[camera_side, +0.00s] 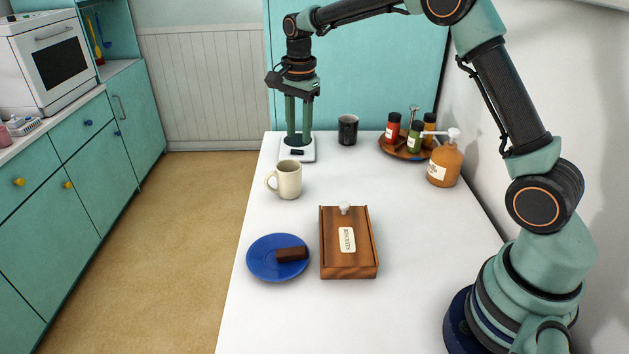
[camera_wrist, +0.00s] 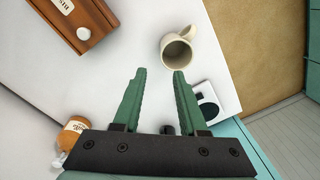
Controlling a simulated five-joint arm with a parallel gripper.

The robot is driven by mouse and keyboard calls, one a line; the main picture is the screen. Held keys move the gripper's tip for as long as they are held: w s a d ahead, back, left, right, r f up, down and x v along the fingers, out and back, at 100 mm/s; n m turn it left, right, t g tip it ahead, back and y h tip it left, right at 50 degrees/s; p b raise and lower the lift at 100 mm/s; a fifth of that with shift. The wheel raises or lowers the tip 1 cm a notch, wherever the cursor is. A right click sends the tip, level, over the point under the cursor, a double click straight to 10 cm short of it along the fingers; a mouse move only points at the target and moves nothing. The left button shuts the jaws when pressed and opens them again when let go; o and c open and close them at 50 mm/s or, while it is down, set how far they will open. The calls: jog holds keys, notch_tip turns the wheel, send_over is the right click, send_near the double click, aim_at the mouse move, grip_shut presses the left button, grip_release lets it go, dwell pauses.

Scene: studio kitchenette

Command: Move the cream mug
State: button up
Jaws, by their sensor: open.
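The cream mug (camera_side: 289,182) stands upright on the white table, its handle toward the left in the side view. In the wrist view the mug (camera_wrist: 175,54) lies just beyond my fingertips, with its open mouth showing and its handle at the upper right. My gripper (camera_side: 299,141) points down behind the mug in the side view, over or near the white scale (camera_side: 284,155). In the wrist view my gripper (camera_wrist: 160,72) is open, with nothing between its green fingers. The mug is apart from the fingers.
A black cup (camera_side: 348,131) stands right of the scale. A wooden tray (camera_side: 392,150) with several bottles and an amber pump bottle (camera_side: 444,165) stand at the right. A wooden box (camera_side: 348,262) and a blue plate (camera_side: 262,268) with a brown bar (camera_side: 292,254) are nearer.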

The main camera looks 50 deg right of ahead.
jog(key=shift+w+d+f+m, duration=0.1)
jog(key=shift+w+f+m, duration=0.1)
jog(key=shift+f, duration=0.2)
jog(key=shift+w+d+f+m, duration=0.1)
jog(key=shift+w+f+m, duration=0.1)
jog(key=shift+f, duration=0.15)
jog(key=shift+a, duration=0.1)
send_over(299, 195)
notch_tip(299, 195, down, 12)
dwell(0.4)
grip_shut()
dwell(1.3)
